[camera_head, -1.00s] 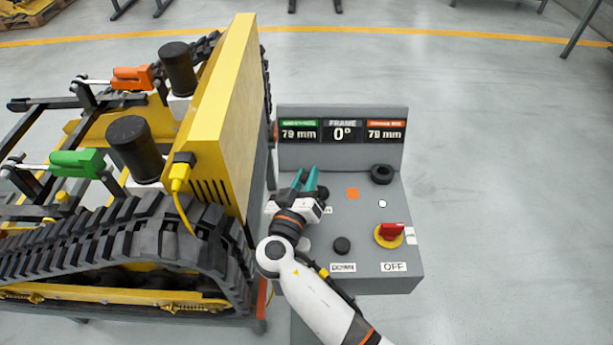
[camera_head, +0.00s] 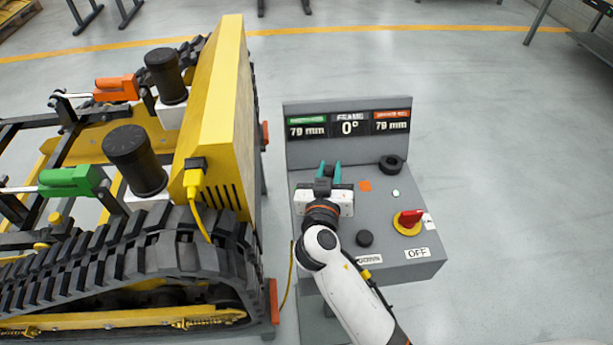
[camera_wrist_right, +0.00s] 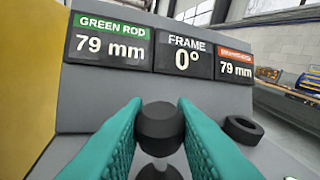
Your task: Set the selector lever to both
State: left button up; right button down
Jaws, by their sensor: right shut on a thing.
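My right gripper (camera_head: 328,170) is over the left part of the grey control console (camera_head: 432,262), its teal fingers pointing toward the display panel. In the right wrist view its fingers are shut on a dark round knob (camera_wrist_right: 160,122), which I take to be the selector lever's top. A grey stem shows under the knob. The lever's position marks and the "both" label are hidden by my gripper and arm. My left gripper is not in view.
The display panel (camera_head: 348,124) reads 79 mm, 0° and 79 mm. A yellow tracked carrier (camera_head: 222,110) stands close on the left.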

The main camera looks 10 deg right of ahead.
jog(key=shift+d+m, duration=0.15)
jog(key=shift+m, duration=0.15)
jog(key=shift+d+y, duration=0.25)
jog(key=shift+y, duration=0.15)
jog(key=shift+d+r+m+b, duration=0.1)
jog(key=shift+d+m+b, duration=0.1)
jog(key=shift+m+b, duration=0.35)
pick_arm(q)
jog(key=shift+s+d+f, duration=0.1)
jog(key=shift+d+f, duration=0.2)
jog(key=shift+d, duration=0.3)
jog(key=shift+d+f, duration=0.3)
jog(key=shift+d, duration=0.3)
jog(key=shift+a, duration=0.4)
pick_arm(e)
jog(key=c, duration=1.2)
grip_release()
